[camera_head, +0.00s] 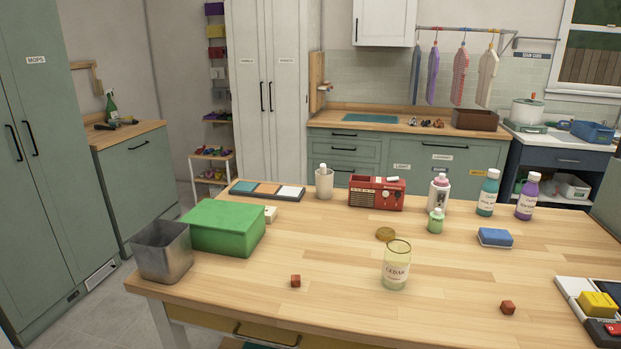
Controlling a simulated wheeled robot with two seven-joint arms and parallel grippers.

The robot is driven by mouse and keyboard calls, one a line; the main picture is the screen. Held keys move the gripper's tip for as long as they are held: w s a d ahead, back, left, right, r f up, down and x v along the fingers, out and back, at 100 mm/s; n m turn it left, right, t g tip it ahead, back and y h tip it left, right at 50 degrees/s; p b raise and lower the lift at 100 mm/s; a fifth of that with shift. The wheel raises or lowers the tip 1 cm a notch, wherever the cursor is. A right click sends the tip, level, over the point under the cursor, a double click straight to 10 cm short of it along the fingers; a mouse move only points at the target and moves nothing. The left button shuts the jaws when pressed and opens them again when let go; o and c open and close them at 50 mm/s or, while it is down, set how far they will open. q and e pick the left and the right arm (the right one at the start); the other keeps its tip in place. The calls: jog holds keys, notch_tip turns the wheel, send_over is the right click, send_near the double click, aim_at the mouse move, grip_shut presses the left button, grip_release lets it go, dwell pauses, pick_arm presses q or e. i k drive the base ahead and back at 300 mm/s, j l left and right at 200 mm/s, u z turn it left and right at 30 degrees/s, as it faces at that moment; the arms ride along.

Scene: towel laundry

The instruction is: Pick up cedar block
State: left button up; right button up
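Two small reddish-brown cubes, which look like cedar blocks, lie on the wooden table top. One cedar block (295,281) is near the front edge, left of the jar. The other cedar block (507,307) is further right, also near the front. A clear glass jar labelled CEDAR (396,272) stands upright between them and a little further back. Its mouth appears open, and I cannot make out any blocks inside. A round brownish disc, perhaps its lid (385,233), lies behind it. Neither of my grippers is in view.
The table (345,312) holds a metal bin (163,255) and green box (220,228) at left. A red radio (377,193), several bottles and a blue sponge (495,237) stand behind. A tray with a yellow block (598,305) is at right. The front middle is mostly clear.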

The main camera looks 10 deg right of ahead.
aim_at(507, 308)
jog(key=z, duration=1.5)
